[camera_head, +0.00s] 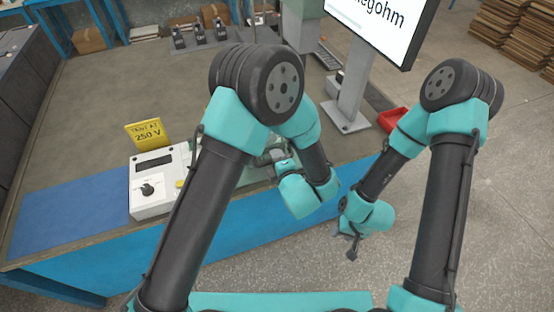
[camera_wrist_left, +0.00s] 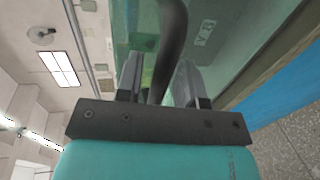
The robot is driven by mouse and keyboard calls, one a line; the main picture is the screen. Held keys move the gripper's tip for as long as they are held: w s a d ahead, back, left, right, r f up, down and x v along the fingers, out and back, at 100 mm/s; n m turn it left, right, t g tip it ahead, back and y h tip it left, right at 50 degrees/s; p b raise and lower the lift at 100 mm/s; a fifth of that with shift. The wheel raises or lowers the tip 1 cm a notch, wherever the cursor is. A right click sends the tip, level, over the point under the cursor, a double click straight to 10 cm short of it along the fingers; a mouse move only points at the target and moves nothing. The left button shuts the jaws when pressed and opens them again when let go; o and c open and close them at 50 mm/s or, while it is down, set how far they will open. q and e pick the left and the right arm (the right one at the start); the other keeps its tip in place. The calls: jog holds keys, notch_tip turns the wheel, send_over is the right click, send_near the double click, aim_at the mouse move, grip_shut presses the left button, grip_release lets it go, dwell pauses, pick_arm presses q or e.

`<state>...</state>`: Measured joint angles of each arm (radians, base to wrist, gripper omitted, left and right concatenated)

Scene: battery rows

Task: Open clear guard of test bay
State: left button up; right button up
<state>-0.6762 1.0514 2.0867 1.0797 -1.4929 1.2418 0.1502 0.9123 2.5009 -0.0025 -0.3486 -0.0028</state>
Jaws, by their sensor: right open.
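In the left wrist view the two fingers of my left gripper (camera_wrist_left: 158,78) stand either side of a dark round bar (camera_wrist_left: 174,30), which looks like a handle. Whether they press on it is unclear. A greenish clear panel (camera_wrist_left: 235,35), which looks like the guard, lies behind. In the head view my left gripper (camera_head: 272,156) is over the bench's front part, right of the white tester. My left arm hides most of the guard and test bay there. My right gripper (camera_head: 350,244) is open and empty, in front of the bench edge, over the floor.
A white tester (camera_head: 152,205) with a black knob and a yellow 250 V sign (camera_head: 148,133) stands on the bench's left. A monitor (camera_head: 375,25) on a grey stand (camera_head: 350,105) is behind. A red bin (camera_head: 391,119) is at the right. The middle of the bench (camera_head: 130,90) is clear.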

pick_arm(q)
grip_shut()
jog(key=shift+r, duration=0.2)
dwell(0.3)
